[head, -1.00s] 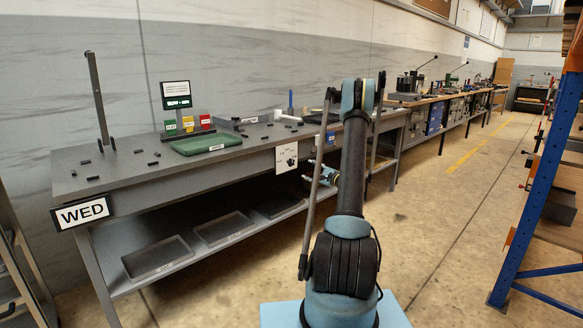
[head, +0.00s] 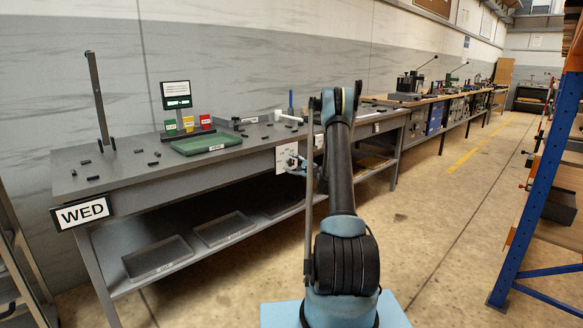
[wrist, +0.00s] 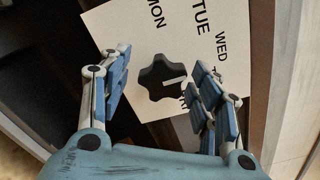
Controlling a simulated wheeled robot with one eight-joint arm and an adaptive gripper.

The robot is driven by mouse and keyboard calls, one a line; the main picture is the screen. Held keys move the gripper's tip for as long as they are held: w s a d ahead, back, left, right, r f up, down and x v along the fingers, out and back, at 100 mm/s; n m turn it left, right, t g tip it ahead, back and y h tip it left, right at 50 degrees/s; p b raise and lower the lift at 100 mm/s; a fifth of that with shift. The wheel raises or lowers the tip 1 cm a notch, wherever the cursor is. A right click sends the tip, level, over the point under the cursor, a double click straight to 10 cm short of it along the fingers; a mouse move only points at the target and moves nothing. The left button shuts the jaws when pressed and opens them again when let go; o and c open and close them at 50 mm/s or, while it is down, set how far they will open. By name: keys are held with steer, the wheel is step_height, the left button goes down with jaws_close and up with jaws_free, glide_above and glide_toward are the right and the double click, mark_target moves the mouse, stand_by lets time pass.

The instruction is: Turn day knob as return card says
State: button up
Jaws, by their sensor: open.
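The day knob (wrist: 163,78) is black and lobed, with a white pointer mark toward the right. It sits on a white dial plate (wrist: 150,25) printed MON, TUE and WED; further labels are partly hidden by my right finger. The plate is on the bench front in the head view (head: 285,152). My gripper (wrist: 160,66) is open, its fingers to the left and right of the knob; I cannot tell whether they touch it. In the head view my gripper (head: 297,165) is at the plate. A sign (head: 82,212) on the bench corner reads WED.
A display stand (head: 175,95) with small unreadable text stands behind yellow, green and red cards (head: 188,123). A green mat (head: 207,143) and several small dark pieces lie on the bench (head: 130,180). Trays (head: 223,228) sit below. A blue rack (head: 540,190) stands right.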

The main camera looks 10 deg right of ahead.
steer(key=c, duration=1.1)
steer(key=shift+a, duration=0.1)
steer(key=shift+n, duration=0.5)
steer(key=o, duration=1.1)
steer(key=shift+s, duration=0.1)
steer(key=v, duration=1.1)
steer(key=shift+s+d, duration=0.25)
